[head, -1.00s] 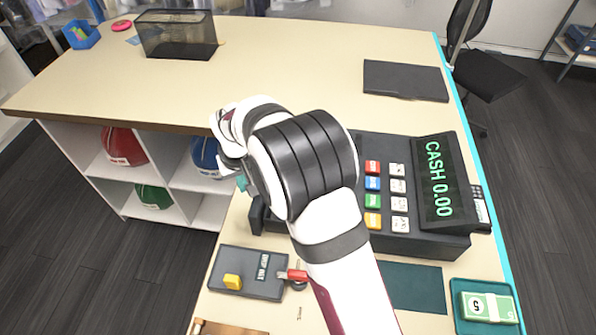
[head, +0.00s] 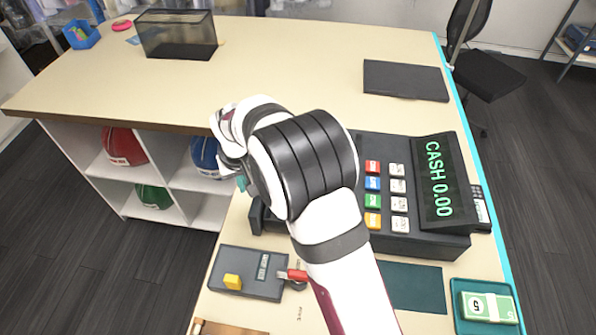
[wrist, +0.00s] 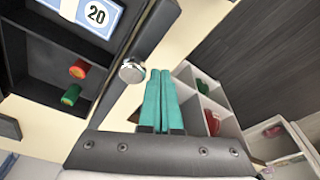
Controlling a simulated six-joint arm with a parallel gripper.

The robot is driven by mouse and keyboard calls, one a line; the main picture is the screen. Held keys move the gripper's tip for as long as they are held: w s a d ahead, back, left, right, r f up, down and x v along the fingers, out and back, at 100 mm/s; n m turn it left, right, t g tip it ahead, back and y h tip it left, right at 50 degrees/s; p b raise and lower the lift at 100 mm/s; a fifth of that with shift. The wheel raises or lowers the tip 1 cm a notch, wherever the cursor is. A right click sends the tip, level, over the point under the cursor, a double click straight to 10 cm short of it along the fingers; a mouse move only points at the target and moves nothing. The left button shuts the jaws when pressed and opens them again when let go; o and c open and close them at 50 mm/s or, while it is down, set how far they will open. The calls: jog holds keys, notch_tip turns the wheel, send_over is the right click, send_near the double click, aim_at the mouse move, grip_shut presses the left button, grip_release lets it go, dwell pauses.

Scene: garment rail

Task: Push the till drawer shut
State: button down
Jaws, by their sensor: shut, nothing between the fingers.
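The till (head: 440,240) stands on the counter, its screen reading CASH 0.00. Its drawer is open; in the head view my arm hides most of it, and a dark front corner (head: 257,215) shows. In the wrist view the drawer front (wrist: 150,40) carries a round silver knob (wrist: 132,70). Inside the drawer are a 20 note (wrist: 97,12), a red roll (wrist: 79,69) and a green roll (wrist: 71,94). My gripper (wrist: 162,72) has its teal fingers together, empty, just outside the drawer front beside the knob. I cannot tell whether they touch. A teal fingertip (head: 241,183) shows in the head view.
A dark switch box (head: 250,272) with a yellow knob and red lever sits in front of the till. A green tray (head: 486,306) with banknotes is at right. The far counter middle is clear.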

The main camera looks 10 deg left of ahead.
jog(key=shift+d, duration=8.45)
notch_tip(320, 180, up, 8)
jog(key=a, duration=0.1)
jog(key=shift+a, duration=0.25)
jog(key=s+d+r+m, duration=0.1)
jog(key=s+d+m, duration=0.2)
jog(key=s, duration=0.6)
jog(key=s+d+r+m+g, duration=0.1)
jog(key=s+d+m, duration=0.3)
jog(key=s, duration=0.5)
jog(key=s+d+r+m+g, duration=0.1)
jog(key=s+d+r+m, duration=0.1)
jog(key=s, duration=0.8)
jog(key=d+m, duration=0.1)
jog(key=m, duration=0.1)
jog(key=shift+d+r+m+y, duration=0.2)
jog(key=shift+d+m+y, duration=0.1)
jog(key=shift+d+y, duration=0.1)
